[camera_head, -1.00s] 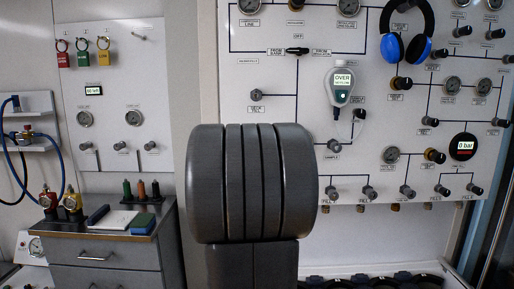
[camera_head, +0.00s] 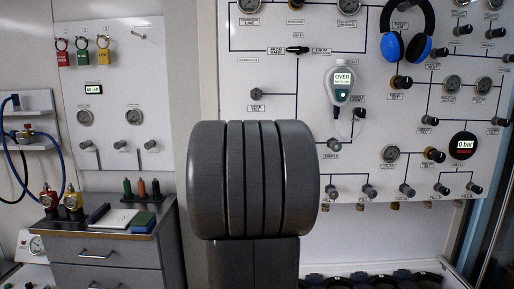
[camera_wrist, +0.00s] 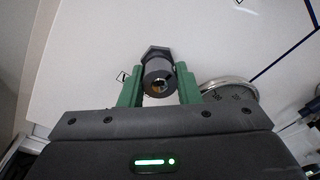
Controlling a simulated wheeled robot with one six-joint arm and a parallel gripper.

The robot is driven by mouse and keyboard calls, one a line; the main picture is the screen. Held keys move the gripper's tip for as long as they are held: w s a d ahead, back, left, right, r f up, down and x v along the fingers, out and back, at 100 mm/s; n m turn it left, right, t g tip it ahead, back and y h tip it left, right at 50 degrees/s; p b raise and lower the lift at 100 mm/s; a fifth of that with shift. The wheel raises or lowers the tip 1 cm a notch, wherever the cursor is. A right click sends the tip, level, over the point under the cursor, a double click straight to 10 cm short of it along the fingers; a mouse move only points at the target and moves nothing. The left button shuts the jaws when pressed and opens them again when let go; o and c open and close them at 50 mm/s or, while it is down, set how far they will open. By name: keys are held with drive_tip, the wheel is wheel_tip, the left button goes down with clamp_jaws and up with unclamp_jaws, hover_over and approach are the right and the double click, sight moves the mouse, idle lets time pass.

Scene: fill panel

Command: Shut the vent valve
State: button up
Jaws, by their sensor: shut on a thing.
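In the wrist view, my gripper (camera_wrist: 159,86) has its green fingers on both sides of a dark round knob (camera_wrist: 157,72) with a hexagonal collar behind it. The fingers are shut on this knob, which stands out from a pale panel. No readable label shows beside it, so I cannot tell from the label whether it is the vent valve. In the head view, my own arm hides the gripper and the held knob. Several similar black-ended valve knobs show on the white panel (camera_head: 270,75), and their small labels are mostly too blurred to read.
A round gauge (camera_wrist: 229,92) sits close to the right finger. In the head view, blue headphones (camera_head: 407,40), a handheld meter reading OVER (camera_head: 343,84) and a 0 bar display (camera_head: 463,146) are on the panel. A drawer cabinet (camera_head: 105,252) stands at left.

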drive_tip(key=shift+f, duration=0.2)
drive_tip(key=o, duration=1)
drive_tip(key=shift+r, duration=0.1)
drive_tip(key=shift+c, duration=0.2)
drive_tip(key=s+a, duration=0.1)
drive_tip(key=s, duration=1.2)
drive_tip(key=shift+s, duration=0.4)
drive_tip(key=shift+w, duration=0.1)
drive_tip(key=w, duration=0.9)
drive_tip(key=w+d, duration=0.1)
drive_tip(key=w, duration=0.3)
drive_tip(key=shift+w, duration=0.35)
